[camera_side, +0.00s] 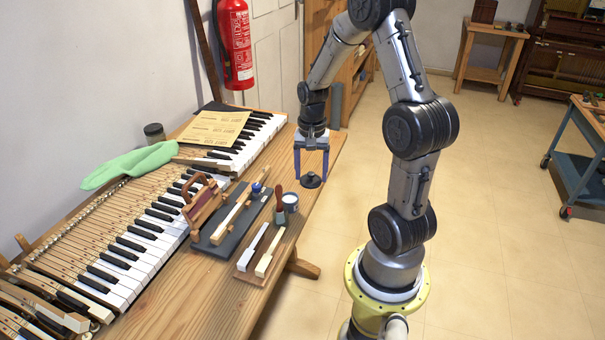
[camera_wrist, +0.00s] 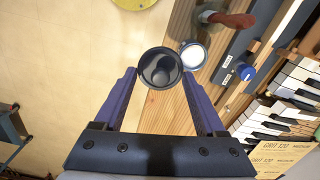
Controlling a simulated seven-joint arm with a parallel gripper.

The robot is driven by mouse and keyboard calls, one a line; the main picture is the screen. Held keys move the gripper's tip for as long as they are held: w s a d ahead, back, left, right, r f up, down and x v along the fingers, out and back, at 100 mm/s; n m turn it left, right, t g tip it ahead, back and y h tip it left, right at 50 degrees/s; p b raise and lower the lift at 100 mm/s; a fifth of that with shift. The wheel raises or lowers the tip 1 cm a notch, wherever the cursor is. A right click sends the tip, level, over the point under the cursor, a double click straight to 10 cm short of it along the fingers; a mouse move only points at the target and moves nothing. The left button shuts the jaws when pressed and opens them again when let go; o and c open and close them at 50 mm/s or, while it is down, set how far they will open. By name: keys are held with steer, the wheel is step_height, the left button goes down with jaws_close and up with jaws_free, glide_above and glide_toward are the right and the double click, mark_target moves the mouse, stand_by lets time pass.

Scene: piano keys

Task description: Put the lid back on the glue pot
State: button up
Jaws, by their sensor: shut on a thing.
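The dark round lid (camera_side: 311,181) is at the bench's right edge in the side view, below and between my fingers. My gripper (camera_side: 311,177) points straight down with its blue fingers on either side of the lid. In the wrist view, my gripper (camera_wrist: 159,72) has the lid (camera_wrist: 160,68) between its fingertips, shut on it. I cannot tell whether the lid touches the bench. The glue pot (camera_side: 290,203) stands open to the front left of the lid. In the wrist view the glue pot (camera_wrist: 193,55) shows a pale inside, just right of the lid.
A red-handled tool (camera_side: 279,200) stands close beside the pot. A dark board (camera_side: 222,238) holds a wooden strip and a small blue-topped item (camera_side: 256,188). A wooden block with pale key pieces (camera_side: 264,264) lies in front. The piano keyboard (camera_side: 150,230) runs along the left.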

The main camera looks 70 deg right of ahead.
mark_target(302, 178)
steer(key=s+a+r, duration=0.3)
steer(key=s+a, duration=0.1)
steer(key=w+d, duration=0.1)
steer(key=w, duration=0.1)
steer(key=w+d, duration=0.1)
steer(key=w, duration=0.1)
steer(key=w+d, duration=0.1)
steer(key=w, duration=0.1)
steer(key=shift+w+d+f, duration=0.1)
steer(key=shift+w+f, duration=0.6)
steer(key=shift+f, duration=0.8)
steer(key=shift+w+f, duration=0.6)
steer(key=shift+f, duration=0.85)
steer(key=shift+w+f, duration=0.6)
steer(key=shift+f, duration=0.8)
steer(key=shift+f, duration=0.15)
steer(key=o, duration=1.3)
steer(key=shift+c, duration=0.2)
